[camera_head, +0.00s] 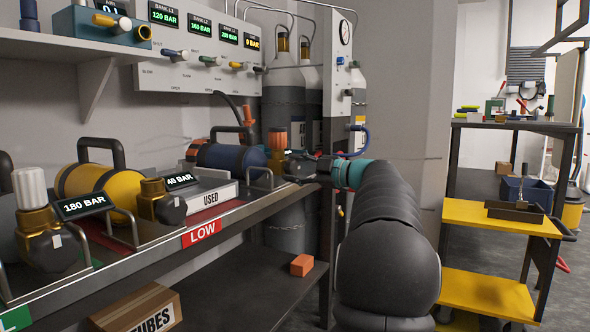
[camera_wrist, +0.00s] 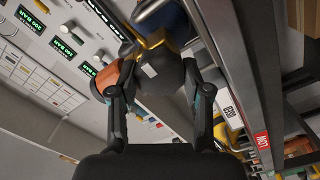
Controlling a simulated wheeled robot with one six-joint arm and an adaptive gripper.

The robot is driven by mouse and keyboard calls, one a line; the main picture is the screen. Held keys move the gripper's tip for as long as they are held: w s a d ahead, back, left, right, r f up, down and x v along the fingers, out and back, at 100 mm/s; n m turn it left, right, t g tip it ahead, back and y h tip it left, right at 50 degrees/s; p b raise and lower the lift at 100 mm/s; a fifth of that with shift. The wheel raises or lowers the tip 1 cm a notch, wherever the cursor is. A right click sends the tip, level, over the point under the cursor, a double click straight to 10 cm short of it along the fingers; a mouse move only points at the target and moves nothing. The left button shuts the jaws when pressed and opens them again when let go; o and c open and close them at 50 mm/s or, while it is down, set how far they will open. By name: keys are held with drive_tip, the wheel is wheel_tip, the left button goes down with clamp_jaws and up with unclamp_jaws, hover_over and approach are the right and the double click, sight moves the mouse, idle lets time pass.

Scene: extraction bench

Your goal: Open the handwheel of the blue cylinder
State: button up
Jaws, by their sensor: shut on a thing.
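The blue cylinder (camera_head: 225,157) lies on the bench rack beyond the yellow one, with an orange fitting (camera_head: 277,138) standing on its valve. In the wrist view, its blue end (camera_wrist: 168,20) and brass neck (camera_wrist: 152,40) show behind a dark round handwheel (camera_wrist: 165,74) with a pale mark. My gripper (camera_wrist: 158,78) has one finger on each side of this handwheel and is shut on it. The left finger passes close by the orange fitting (camera_wrist: 104,80). In the head view my gripper (camera_head: 301,166) is small and dark at the valve, and the contact is hard to see.
A panel (camera_head: 205,75) with gauges hangs above. Tall grey cylinders (camera_head: 284,95) stand behind my gripper. A yellow-shelved cart (camera_head: 490,216) is at right.

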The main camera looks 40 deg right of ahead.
drive_tip(key=o, duration=1.2)
drive_tip(key=shift+c, duration=0.2)
drive_tip(key=v, duration=1.2)
drive_tip(key=shift+a, duration=0.1)
